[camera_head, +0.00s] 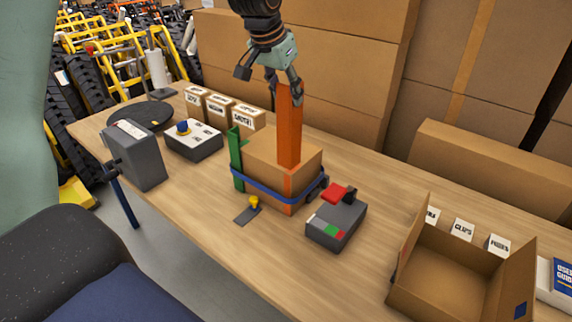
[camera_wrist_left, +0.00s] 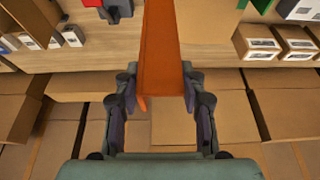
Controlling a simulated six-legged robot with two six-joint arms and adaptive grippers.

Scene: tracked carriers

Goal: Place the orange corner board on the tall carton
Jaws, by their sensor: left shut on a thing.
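The tall carton (camera_head: 265,150) stands on the table, with a blue strap (camera_head: 260,193) around it and a green corner board (camera_head: 236,158) upright at its left side. My left gripper (camera_head: 285,90) is shut on the upper end of the long orange corner board (camera_head: 290,125), which stands nearly upright. In the left wrist view the board (camera_wrist_left: 160,45) runs between the two fingers (camera_wrist_left: 158,88). Its lower end meets the carton's near top corner in the head view; contact cannot be told. A narrower orange strip (camera_head: 288,187) shows on the edge below. My right gripper is out of view.
A grey box with a red lever (camera_head: 337,222) stands right of the carton, near a dark strap buckle (camera_head: 317,187). An open box (camera_head: 450,275) is at right; a control box (camera_head: 193,143) and small labelled cartons (camera_head: 220,108) are left.

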